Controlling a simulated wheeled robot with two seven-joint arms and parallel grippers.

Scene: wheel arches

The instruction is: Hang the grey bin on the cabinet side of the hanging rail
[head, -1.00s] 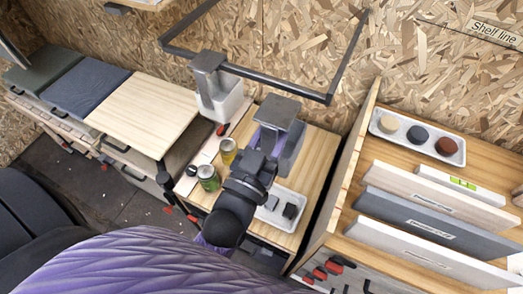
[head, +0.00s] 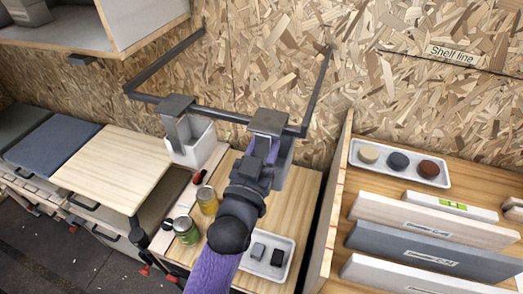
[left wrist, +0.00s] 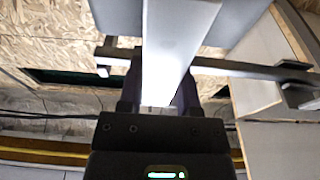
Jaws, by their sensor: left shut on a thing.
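The hanging rail (head: 222,114) is a dark bar standing out from the chipboard wall. A white bin (head: 196,146) hangs by its grey hook on the rail's left part. My left gripper (head: 262,150) is shut on the grey bin (head: 286,160), which is upright and partly hidden behind the gripper. The bin's flat hook top overlaps the rail near its right corner; I cannot tell whether it rests on it. In the left wrist view the pale grey bin part (left wrist: 172,50) stands between the jaws (left wrist: 160,100), with the rail (left wrist: 240,68) running behind. My right gripper is not in view.
A cabinet (head: 125,30) juts out at the upper left. Below the rail, a wooden top holds two jars (head: 207,201) and a white tray (head: 268,238). A shelf (head: 420,190) with panels and a tray of discs (head: 398,162) stands at the right.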

